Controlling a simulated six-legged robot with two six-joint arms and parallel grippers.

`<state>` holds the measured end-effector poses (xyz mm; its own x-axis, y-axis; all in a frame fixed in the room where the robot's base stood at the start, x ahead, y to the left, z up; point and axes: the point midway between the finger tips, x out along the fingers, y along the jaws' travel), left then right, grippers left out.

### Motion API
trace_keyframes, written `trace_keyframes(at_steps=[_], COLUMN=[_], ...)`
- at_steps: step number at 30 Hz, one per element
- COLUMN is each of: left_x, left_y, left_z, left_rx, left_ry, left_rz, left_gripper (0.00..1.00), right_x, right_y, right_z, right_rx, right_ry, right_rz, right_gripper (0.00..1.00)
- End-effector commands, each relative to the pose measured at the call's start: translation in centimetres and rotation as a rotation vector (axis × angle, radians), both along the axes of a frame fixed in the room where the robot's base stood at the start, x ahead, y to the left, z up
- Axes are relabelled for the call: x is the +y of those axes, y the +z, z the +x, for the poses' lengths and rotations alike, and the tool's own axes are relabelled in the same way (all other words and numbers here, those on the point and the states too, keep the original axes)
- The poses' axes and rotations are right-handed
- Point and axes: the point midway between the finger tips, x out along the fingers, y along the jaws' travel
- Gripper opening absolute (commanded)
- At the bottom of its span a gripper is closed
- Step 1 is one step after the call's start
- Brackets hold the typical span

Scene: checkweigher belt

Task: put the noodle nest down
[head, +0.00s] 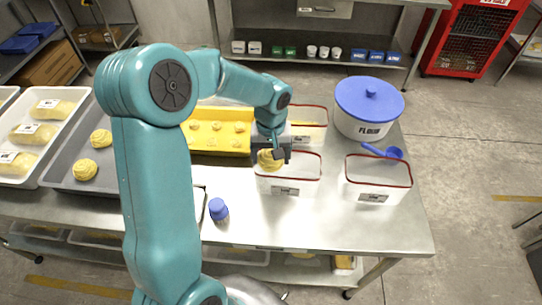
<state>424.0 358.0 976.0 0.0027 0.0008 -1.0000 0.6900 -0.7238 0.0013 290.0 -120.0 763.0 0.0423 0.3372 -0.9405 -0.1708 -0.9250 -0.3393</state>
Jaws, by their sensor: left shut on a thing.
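My left gripper (276,157) is shut on a yellow noodle nest (267,160). It holds the nest over the back left part of a white container with a red rim (290,186), near the middle of the table. I cannot tell whether the nest touches the container. Other noodle nests (85,169) lie in a grey tray (60,179) at the left. More small nests sit on a yellow tray (222,140) behind my arm, which hides part of it. My right gripper is not in view.
A second red-rimmed container (375,188) stands at the right, with a blue scoop (384,151) behind it. A white tub with a blue lid (369,99) is at the back right. A blue-capped bottle (219,210) stands near the front. The table's front right is clear.

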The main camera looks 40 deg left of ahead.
Motion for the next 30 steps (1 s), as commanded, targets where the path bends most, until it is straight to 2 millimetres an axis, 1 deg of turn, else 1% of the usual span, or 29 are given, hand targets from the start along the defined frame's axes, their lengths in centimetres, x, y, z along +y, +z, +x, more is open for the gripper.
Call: trace_keyframes(at_steps=[1, 4, 11, 24, 27, 28, 29, 30], left_x=[0.0, 0.0, -0.2, 0.0, 0.0, 0.0, 0.0, 0.0], left_y=[-0.7, -1.4, -1.7, -2.7, -2.5, -2.5, -2.5, -2.5], left_z=[0.0, 0.0, -0.2, 0.0, 0.0, 0.0, 0.0, 0.0], left_rx=[0.001, -0.001, 0.005, -0.001, -0.001, -0.001, -0.001, -0.001], left_ry=[0.001, 0.000, 0.000, 0.000, 0.000, 0.000, 0.000, 0.000], left_rz=[-0.001, -0.001, -0.005, -0.001, -0.001, -0.001, -0.001, -0.001], left_gripper=[0.45, 0.45, 0.45, 0.45, 0.45, 0.88, 0.98, 1.00], right_x=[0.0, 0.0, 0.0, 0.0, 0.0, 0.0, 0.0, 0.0], right_y=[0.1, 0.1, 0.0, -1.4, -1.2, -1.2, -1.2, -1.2], right_z=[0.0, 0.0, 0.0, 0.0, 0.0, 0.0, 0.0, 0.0], right_rx=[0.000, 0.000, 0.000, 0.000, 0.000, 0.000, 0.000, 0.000], right_ry=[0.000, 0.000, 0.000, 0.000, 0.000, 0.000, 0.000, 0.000], right_rz=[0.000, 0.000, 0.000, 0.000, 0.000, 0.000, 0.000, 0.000], right_gripper=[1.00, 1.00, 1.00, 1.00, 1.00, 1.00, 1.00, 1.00])
